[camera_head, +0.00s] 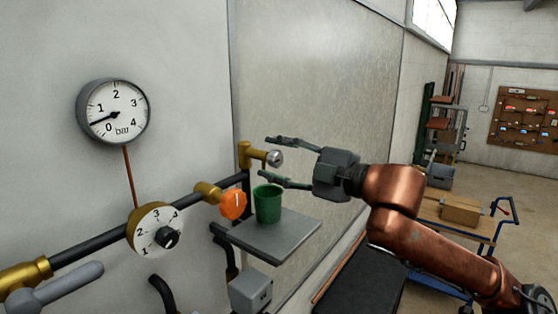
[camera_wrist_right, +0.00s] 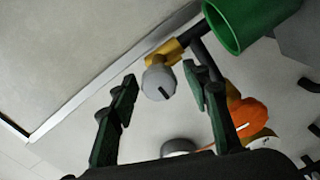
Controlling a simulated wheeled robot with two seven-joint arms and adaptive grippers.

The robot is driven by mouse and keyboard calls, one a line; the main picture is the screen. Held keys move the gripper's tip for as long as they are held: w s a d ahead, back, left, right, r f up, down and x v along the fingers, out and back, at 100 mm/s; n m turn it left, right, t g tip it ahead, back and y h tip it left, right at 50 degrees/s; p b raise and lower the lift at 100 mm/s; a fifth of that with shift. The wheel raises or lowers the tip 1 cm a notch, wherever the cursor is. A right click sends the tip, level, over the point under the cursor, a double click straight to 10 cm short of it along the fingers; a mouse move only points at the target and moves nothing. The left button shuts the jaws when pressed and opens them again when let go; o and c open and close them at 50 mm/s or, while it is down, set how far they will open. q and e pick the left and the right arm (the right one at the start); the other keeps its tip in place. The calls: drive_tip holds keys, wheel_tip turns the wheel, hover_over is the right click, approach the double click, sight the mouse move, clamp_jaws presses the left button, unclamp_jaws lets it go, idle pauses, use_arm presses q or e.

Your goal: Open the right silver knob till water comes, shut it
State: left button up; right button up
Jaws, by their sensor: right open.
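The silver knob (camera_head: 275,158) sits on the end of a brass valve (camera_head: 246,153) at the right end of the wall pipe. In the right wrist view the round knob (camera_wrist_right: 160,82) shows a dark slot on its face. My right gripper (camera_head: 268,157) is open, with one finger above and one below the knob in the head view. In the wrist view the knob lies between the fingers (camera_wrist_right: 160,76), with a gap on both sides. A green cup (camera_head: 268,205) stands below on a grey shelf (camera_head: 285,236). No water shows. My left gripper is out of view.
An orange knob (camera_head: 233,204) is close to the cup, left of the silver knob. A numbered dial (camera_head: 153,230), a pressure gauge (camera_head: 113,111) reading near zero and a grey lever (camera_head: 60,288) are further left. A blue trolley (camera_head: 440,248) stands right.

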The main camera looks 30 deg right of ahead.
drive_tip(key=shift+s+d, duration=0.15)
drive_tip(key=shift+s, duration=0.4)
drive_tip(key=v, duration=1.1)
drive_tip(key=shift+w, duration=0.15)
